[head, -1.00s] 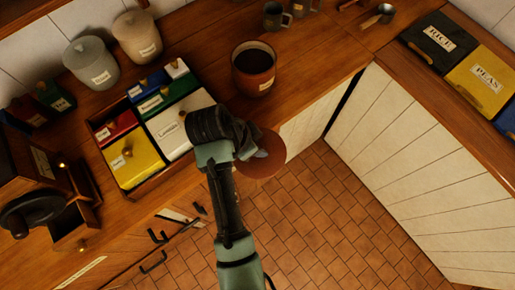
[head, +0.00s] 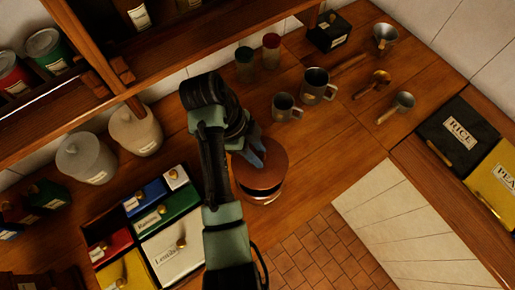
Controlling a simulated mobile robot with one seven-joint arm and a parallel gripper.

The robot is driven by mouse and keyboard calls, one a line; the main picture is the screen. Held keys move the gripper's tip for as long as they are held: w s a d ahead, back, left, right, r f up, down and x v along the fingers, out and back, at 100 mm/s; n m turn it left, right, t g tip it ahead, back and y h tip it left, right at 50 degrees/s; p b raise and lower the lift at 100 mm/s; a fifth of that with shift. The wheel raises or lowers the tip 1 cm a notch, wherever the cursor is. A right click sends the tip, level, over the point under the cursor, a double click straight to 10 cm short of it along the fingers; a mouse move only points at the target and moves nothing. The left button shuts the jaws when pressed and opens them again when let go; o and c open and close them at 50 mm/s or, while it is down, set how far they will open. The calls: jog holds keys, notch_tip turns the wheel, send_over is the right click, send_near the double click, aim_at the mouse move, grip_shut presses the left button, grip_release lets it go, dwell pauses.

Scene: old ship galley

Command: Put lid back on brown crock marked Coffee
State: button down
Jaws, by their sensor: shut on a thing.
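My gripper (head: 258,153) is shut on the round brown lid (head: 265,177) near its middle. The lid is over the brown crock (head: 264,201) on the wooden counter and hides its mouth. A dark band shows between the lid's near edge and the crock. I cannot tell whether the lid touches the rim. My arm covers part of the left side of the lid and crock.
A tray of labelled boxes (head: 168,222) stands to the left, with two pale lidded crocks (head: 136,130) behind. Metal mugs (head: 318,86), shaker jars (head: 271,52) and scoops (head: 403,103) stand at the back. A shelf (head: 160,45) overhangs at upper left. Counter right of the crock is clear.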

jog(key=shift+s+f+b, duration=0.4)
jog(key=shift+f+b, duration=0.25)
jog(key=shift+b, duration=0.15)
jog(key=f+b, duration=0.2)
jog(key=shift+w+f, duration=0.2)
jog(key=shift+f, duration=0.2)
jog(key=shift+s+f+b, duration=0.1)
jog(key=shift+f+b, duration=0.7)
jog(key=shift+f, duration=0.2)
jog(key=shift+f+p, duration=0.1)
jog(key=shift+p, duration=0.25)
dwell(1.2)
jog(key=shift+c, duration=0.2)
grip_release()
dwell(0.4)
